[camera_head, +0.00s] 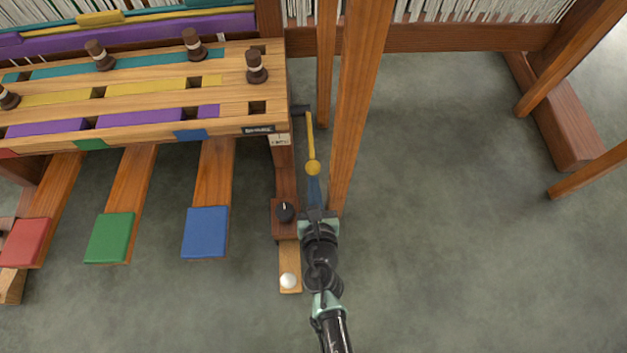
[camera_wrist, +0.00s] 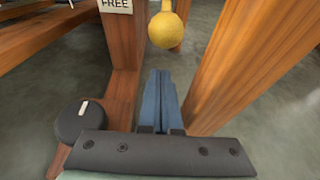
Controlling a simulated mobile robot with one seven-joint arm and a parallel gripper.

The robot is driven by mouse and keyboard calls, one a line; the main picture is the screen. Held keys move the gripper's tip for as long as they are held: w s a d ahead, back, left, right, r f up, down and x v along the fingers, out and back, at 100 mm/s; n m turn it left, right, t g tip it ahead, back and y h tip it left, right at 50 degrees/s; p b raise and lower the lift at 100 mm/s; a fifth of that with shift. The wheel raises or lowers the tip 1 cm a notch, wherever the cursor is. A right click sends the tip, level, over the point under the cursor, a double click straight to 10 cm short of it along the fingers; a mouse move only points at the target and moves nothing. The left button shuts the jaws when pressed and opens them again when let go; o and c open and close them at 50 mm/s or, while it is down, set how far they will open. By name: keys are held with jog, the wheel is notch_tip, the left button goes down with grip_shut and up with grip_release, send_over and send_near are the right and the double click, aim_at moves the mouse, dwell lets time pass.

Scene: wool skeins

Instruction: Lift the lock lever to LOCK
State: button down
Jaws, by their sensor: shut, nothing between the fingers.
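The lock lever (camera_head: 310,135) is a yellow bar with a round yellow knob (camera_head: 312,167) at its near end. It runs from a dark pivot beside the loom's right front post. In the wrist view the knob (camera_wrist: 166,29) is just beyond my fingertips, close to the "FREE" label (camera_wrist: 115,4). My gripper (camera_head: 313,180) has blue fingers, shut and empty, pointing toward the knob. No LOCK label is readable.
A wooden post (camera_head: 358,110) stands close to the right of my gripper. On the left are a block with a black dial (camera_head: 285,211) and a strip with a white ball (camera_head: 289,281). Red, green and blue pedals (camera_head: 206,232) lie farther left.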

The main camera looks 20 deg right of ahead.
jog(key=shift+r+p, duration=1)
jog(key=shift+r, duration=0.45)
